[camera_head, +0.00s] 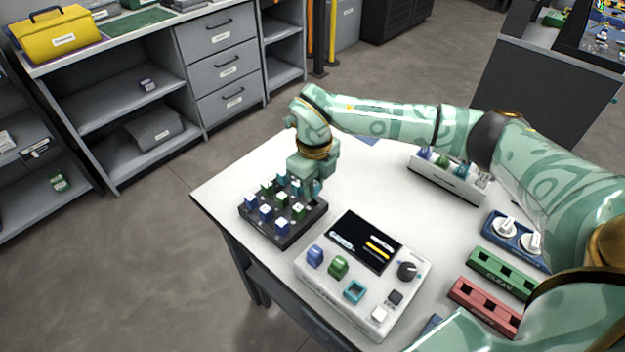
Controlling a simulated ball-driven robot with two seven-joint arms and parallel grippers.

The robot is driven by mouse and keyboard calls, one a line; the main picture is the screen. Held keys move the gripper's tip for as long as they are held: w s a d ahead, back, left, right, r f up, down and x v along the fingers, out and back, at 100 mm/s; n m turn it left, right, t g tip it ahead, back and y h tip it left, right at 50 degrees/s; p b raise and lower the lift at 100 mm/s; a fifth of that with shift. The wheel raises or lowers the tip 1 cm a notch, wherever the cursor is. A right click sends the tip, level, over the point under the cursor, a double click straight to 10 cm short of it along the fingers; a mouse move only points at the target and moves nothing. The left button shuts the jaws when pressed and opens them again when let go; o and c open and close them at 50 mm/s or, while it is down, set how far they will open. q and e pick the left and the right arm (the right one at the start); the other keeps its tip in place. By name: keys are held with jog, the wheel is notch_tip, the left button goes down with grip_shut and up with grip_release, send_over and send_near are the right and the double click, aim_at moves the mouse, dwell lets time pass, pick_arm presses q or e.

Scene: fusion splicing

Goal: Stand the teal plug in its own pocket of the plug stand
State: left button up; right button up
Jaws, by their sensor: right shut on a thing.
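My right gripper (313,188) is over the back right part of a dark block (287,238) that holds rows of blue, green and teal plugs. This block appears to be the plug stand. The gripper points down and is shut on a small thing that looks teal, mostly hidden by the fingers. I take it for the teal plug, but cannot tell whether it touches a pocket. Another teal piece (282,177) shows left of the fingers. My left gripper is not in view.
A white device (385,300) with a dark screen, blue and green pieces and a teal square frame (354,291) stands in front right. A white box (447,188) with plugs is behind. Green (500,270) and red (484,305) racks lie right. The table's left corner (215,195) is bare.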

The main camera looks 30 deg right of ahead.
dwell(0.3)
jog(key=shift+f, duration=0.5)
dwell(0.4)
jog(key=shift+p, duration=0.3)
jog(key=shift+f, duration=1.2)
dwell(0.7)
jog(key=shift+f, duration=0.1)
dwell(0.7)
